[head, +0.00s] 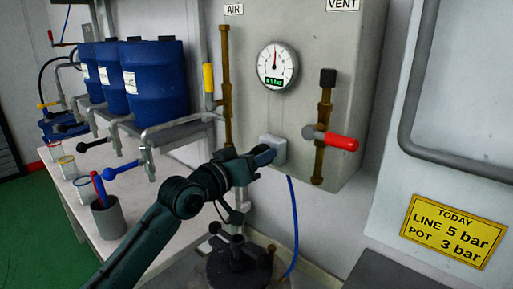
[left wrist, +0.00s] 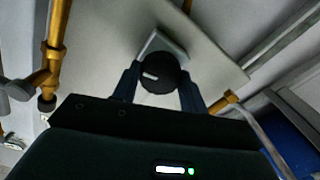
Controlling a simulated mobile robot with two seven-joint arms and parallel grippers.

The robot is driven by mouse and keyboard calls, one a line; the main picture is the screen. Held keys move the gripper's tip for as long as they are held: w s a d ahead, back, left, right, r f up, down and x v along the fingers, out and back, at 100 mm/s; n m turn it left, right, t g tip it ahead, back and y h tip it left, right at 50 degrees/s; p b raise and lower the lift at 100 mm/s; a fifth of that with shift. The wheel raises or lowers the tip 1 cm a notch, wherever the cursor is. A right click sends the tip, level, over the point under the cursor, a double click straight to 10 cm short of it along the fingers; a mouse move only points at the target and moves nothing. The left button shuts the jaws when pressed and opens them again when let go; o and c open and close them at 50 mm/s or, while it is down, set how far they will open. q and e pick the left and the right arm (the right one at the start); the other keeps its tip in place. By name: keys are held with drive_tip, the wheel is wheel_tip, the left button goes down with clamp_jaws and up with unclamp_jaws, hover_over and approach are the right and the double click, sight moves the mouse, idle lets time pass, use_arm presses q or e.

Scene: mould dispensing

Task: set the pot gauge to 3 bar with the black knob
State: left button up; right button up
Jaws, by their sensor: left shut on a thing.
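The pot gauge (head: 277,66) is a round white dial high on the grey panel (head: 320,60). Its needle points nearly straight up and its green readout looks like 4.1 bar, though small. The black knob (left wrist: 158,77) has a white mark pointing left and slightly up; it sits on a pale square plate (head: 275,148). My left gripper (head: 266,156) is shut on the black knob, with one finger on each side in the left wrist view (left wrist: 158,88). The gripper hides the knob in the head view. My right gripper is not in view.
A brass valve with a red handle (head: 341,142) is right of the knob; a yellow-handled one (head: 208,78) is left. A blue hose (head: 293,225) hangs below. A yellow sign (head: 454,231) reads line 5 bar, pot 3 bar. Blue drums (head: 155,80) stand left.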

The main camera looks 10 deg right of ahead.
use_arm(q)
drive_tip(key=shift+n, duration=0.3)
drive_tip(key=o, duration=1)
drive_tip(key=v, duration=1.3)
drive_tip(key=shift+b, duration=0.4)
drive_tip(key=shift+f, duration=0.1)
